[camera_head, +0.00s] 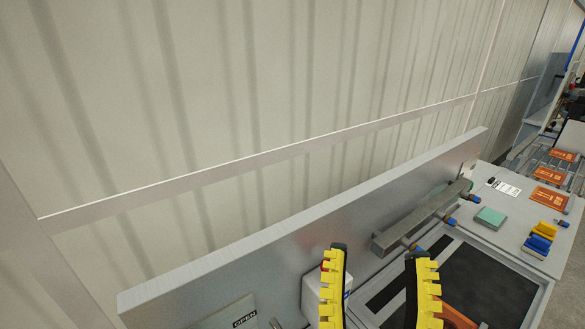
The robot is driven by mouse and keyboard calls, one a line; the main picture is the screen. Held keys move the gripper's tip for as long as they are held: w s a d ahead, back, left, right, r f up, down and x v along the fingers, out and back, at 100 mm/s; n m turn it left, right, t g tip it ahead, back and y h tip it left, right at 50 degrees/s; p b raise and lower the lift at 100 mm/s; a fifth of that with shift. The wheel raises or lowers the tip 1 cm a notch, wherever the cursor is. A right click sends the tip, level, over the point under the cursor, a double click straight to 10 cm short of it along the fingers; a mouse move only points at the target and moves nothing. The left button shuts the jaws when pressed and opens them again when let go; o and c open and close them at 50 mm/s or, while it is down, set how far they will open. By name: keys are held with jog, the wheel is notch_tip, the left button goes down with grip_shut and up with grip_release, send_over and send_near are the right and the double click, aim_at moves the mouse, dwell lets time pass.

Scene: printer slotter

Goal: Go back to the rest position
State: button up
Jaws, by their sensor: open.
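My gripper (381,258) shows at the bottom of the head view. Its two yellow, ridged fingers point up in the picture and stand well apart, with nothing between them. The gripper is open. The fingers appear in front of a grey bench with a dark recessed panel (460,275). A white box-like part (311,292) is partly hidden behind the left finger. An orange piece (457,317) shows beside the right finger; most of it is cut off or hidden.
A grey bar (425,217) with blue-tipped fittings runs along the upright back panel (250,262). An "OPEN" label (244,318) is at the lower left. A teal block (490,217), yellow (543,230) and blue (537,245) pieces and orange cards (549,198) lie right. A ribbed wall (250,90) stands behind.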

notch_tip(320, 180, up, 30)
jog(key=g+y+p, duration=0.2)
jog(key=y+p, duration=0.1)
jog(key=p, duration=2.7)
jog(key=shift+w+a+r+n+g+y+p, duration=0.15)
jog(key=shift+w+a+n+g+y+p, duration=0.15)
jog(key=shift+a+n+p, duration=0.15)
